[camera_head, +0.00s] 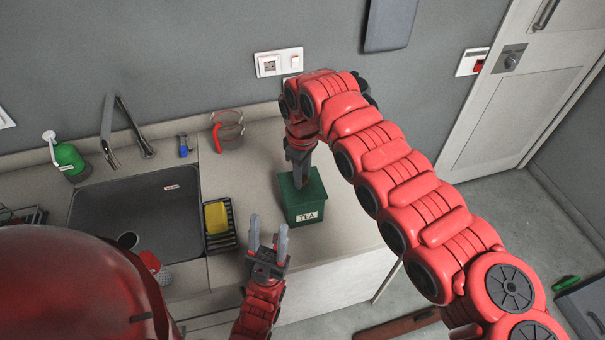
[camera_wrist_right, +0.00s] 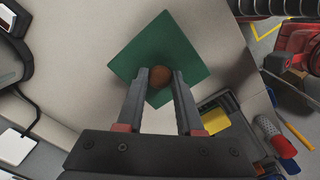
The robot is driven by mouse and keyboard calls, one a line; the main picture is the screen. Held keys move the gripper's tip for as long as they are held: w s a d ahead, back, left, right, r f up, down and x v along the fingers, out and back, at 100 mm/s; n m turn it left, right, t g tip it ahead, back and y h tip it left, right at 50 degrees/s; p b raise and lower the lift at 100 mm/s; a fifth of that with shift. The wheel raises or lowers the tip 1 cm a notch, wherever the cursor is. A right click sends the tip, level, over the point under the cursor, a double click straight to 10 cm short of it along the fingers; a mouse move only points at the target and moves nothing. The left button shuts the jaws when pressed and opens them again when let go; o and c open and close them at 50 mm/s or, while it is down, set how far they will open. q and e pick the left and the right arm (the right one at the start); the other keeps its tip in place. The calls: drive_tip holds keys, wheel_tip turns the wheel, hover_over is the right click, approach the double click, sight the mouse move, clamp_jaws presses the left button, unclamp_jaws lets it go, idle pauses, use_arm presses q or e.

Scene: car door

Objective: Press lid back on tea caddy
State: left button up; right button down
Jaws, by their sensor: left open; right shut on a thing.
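The green tea caddy (camera_head: 304,205), labelled TEA, stands upright on the counter, right of the sink. Its green square lid (camera_wrist_right: 183,45) has a round brown knob (camera_wrist_right: 160,77), seen in the right wrist view. My right gripper (camera_head: 299,180) points down over the caddy, and its fingers (camera_wrist_right: 161,78) are shut on the knob. The lid is at the caddy's top; I cannot tell whether it is fully seated. My left gripper (camera_head: 268,232) is open and empty, in front of the caddy and to its lower left, apart from it.
A black rack with a yellow sponge (camera_head: 216,217) lies left of the caddy, beside the dark sink (camera_head: 140,220). A clear jug with a red handle (camera_head: 228,130) stands at the back. A green bottle (camera_head: 68,158) is at far left. Counter right of the caddy is clear.

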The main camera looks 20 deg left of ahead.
drive_tip(key=shift+b, duration=0.4)
idle(0.6)
unclamp_jaws()
idle(0.4)
drive_tip(key=shift+r, duration=1.1)
drive_tip(key=shift+r+p, duration=0.65)
drive_tip(key=shift+r, duration=1.75)
drive_tip(key=shift+c, duration=0.2)
